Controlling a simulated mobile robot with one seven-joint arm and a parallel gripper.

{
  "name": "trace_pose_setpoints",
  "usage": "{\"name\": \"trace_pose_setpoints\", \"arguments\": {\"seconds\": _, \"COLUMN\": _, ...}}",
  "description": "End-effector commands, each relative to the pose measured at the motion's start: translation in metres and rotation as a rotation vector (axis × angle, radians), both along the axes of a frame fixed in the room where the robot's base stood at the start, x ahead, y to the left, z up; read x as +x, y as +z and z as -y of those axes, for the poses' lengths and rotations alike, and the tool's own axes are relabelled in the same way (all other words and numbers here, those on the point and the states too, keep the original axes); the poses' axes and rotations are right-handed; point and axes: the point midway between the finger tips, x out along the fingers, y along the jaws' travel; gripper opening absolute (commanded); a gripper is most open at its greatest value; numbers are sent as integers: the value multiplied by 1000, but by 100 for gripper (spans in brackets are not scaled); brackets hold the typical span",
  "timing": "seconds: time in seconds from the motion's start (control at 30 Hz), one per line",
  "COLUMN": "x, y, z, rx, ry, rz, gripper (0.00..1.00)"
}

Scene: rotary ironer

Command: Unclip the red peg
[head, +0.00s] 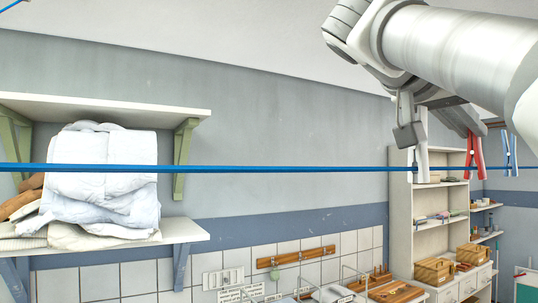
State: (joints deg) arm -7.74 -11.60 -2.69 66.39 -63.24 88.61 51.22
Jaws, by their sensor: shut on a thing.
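The red peg (474,152) is clipped on the blue line (270,169), at the right of the head view. Its top is close to the underside of my arm's end. A white peg (422,163) sits on the same line just left of it. My gripper (409,135) reaches down from the upper right. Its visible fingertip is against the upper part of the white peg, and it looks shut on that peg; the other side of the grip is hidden. The red peg is to the right of this fingertip, apart from it.
A blue peg (509,152) is on the line right of the red one. Left, a wall shelf (180,231) bears folded white cloth (100,175). A white shelf unit (400,215) stands behind the pegs. The line's middle stretch is free of pegs.

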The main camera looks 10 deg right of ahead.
Motion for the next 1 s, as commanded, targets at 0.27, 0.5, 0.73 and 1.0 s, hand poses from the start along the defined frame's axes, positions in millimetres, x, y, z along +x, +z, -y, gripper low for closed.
{"name": "trace_pose_setpoints", "arguments": {"seconds": 0.27, "x": -2, "y": 11, "z": 1, "rx": 0, "ry": -1, "rz": 1, "gripper": 0}}
{"name": "trace_pose_setpoints", "arguments": {"seconds": 0.5, "x": -4, "y": 23, "z": 2, "rx": 0, "ry": 0, "rz": 1, "gripper": 0}}
{"name": "trace_pose_setpoints", "arguments": {"seconds": 0.73, "x": -6, "y": 33, "z": 2, "rx": 1, "ry": -1, "rz": 2, "gripper": 0}}
{"name": "trace_pose_setpoints", "arguments": {"seconds": 1.0, "x": -8, "y": 46, "z": 3, "rx": 0, "ry": 0, "rz": 1, "gripper": 0}}
